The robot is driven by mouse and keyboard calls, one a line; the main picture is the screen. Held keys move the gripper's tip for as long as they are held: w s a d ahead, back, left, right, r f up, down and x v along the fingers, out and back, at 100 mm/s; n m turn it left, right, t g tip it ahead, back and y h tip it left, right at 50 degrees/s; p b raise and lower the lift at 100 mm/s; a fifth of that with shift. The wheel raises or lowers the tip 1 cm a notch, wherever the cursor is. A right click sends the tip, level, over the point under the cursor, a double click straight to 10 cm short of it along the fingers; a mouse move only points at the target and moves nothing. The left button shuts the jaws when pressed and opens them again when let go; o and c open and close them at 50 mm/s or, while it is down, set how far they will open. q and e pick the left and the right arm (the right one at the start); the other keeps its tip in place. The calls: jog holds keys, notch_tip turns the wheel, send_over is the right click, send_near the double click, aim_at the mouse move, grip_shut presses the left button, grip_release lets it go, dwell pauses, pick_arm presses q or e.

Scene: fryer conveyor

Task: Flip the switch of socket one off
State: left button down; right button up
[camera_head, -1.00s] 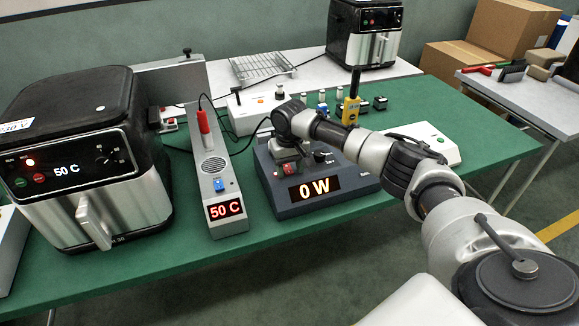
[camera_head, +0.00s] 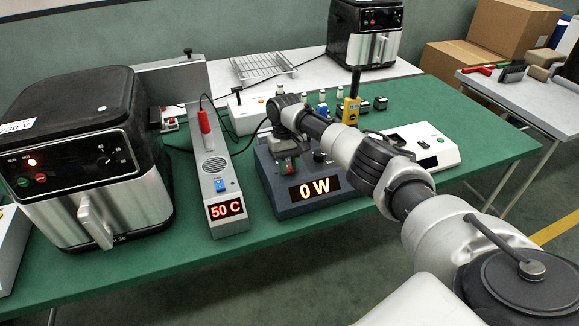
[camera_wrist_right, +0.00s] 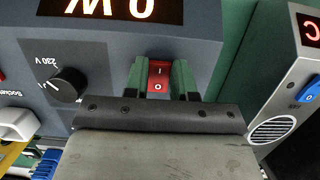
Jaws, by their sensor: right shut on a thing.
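A dark grey power box (camera_head: 335,203) with a lit "0 W" display (camera_head: 315,187) stands on the green table. A red rocker switch (camera_wrist_right: 160,76), marked I and O, is on its face next to the display. My right gripper (camera_wrist_right: 161,82) has its two green fingers on either side of this switch, closed on it. In the head view the right gripper (camera_head: 287,164) hangs over the box's left part and mostly hides the switch. A voltage knob (camera_wrist_right: 68,85) and a partly cut-off "Socket" label show in the wrist view. My left gripper is out of view.
A narrow unit (camera_head: 222,190) with a "50 C" display and blue switch stands close left of the box. A large air fryer (camera_head: 95,190) stands further left. A white device (camera_head: 440,150) is at the right. The table's right end is clear.

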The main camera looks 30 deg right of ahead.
dwell(0.4)
jog(key=o, duration=0.9)
jog(key=shift+w+r, duration=0.1)
jog(key=shift+r, duration=0.05)
jog(key=b+v, duration=0.2)
jog(key=v, duration=0.8)
jog(key=shift+w+d+r, duration=0.1)
jog(key=shift+w+r, duration=0.1)
jog(key=shift+r, duration=0.05)
